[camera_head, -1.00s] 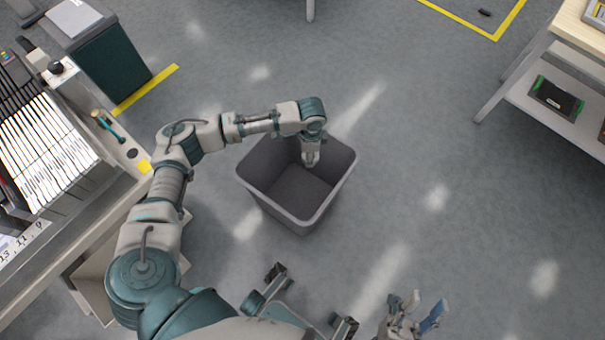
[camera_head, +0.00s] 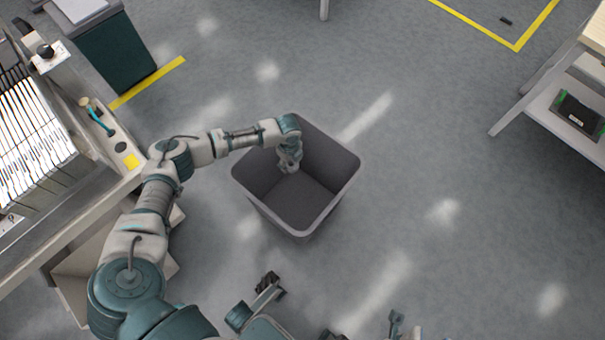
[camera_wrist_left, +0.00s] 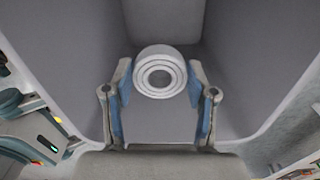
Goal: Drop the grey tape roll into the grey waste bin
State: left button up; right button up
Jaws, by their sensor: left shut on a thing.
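The grey waste bin (camera_head: 325,205) stands open on the floor in the middle of the head view. My left gripper (camera_head: 288,167) points down inside its mouth, near the upper left wall. In the left wrist view, my left gripper (camera_wrist_left: 159,88) is shut on the grey tape roll (camera_wrist_left: 160,55), which sits between the blue-padded fingertips. The bin's grey walls (camera_wrist_left: 245,60) surround it there. The roll cannot be made out in the head view. My right gripper shows only in part at the bottom edge of the head view (camera_head: 402,328); its jaws are unclear.
A feeder trolley (camera_head: 85,215) with a slotted rack stands at left, close to my left arm. A shelf table (camera_head: 540,105) stands at upper right. The floor right of the bin is clear.

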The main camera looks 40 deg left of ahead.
pick_arm(q)
jog(key=shift+f, duration=0.4)
jog(key=shift+r, duration=0.15)
jog(key=o, duration=1)
notch_tip(320, 180, up, 12)
